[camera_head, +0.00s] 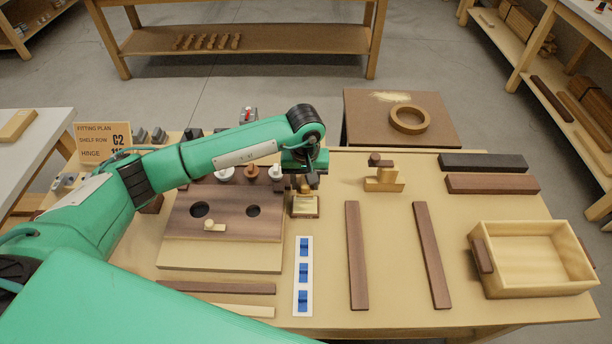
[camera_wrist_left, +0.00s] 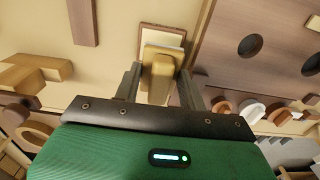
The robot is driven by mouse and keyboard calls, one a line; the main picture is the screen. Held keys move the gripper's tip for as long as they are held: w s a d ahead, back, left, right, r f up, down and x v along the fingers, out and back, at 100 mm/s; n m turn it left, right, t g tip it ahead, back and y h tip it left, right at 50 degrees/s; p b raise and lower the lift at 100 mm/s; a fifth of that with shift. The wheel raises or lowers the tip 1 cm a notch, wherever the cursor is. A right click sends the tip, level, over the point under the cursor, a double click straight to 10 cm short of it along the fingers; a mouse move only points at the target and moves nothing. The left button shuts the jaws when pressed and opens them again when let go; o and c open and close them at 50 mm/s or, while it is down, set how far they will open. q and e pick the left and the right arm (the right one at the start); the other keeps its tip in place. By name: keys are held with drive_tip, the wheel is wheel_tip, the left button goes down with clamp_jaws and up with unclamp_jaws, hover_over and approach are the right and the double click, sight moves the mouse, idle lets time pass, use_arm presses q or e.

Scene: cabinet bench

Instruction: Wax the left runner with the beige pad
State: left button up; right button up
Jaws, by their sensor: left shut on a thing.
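The left runner (camera_head: 357,255) is a dark brown strip lying on the bench, with the right runner (camera_head: 432,255) apart from it on the right. My left gripper (camera_head: 305,184) is left of both runners, above a small pale square with a brown border (camera_head: 305,208). In the left wrist view my left gripper (camera_wrist_left: 160,80) is shut on a beige block, the beige pad (camera_wrist_left: 158,75). The pale square also shows just beyond the pad (camera_wrist_left: 176,38); whether they touch is unclear. My right gripper is not in view.
A stepped wooden block (camera_head: 384,182) stands behind the runners. An open wooden box (camera_head: 535,292) sits at the right, with dark bars (camera_head: 490,184) behind it. A white strip with blue pieces (camera_head: 303,262) and a brown board with holes (camera_head: 228,222) lie left of the runners.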

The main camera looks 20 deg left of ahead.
sight(305, 193)
use_arm(q)
drive_tip(key=shift+f+b, duration=0.75)
drive_tip(key=shift+f, duration=2.2)
drive_tip(key=shift+f+b, duration=0.45)
drive_tip(key=shift+b, duration=0.05)
drive_tip(key=shift+s+f+b, duration=0.1)
drive_tip(key=shift+f+b, duration=0.05)
drive_tip(key=shift+b, duration=0.3)
idle(0.6)
wheel_tip(305, 193, up, 2)
drive_tip(key=shift+r+p, duration=0.1)
drive_tip(key=shift+p, duration=0.3)
drive_tip(key=shift+r+p, duration=0.7)
drive_tip(key=shift+r, duration=1.8)
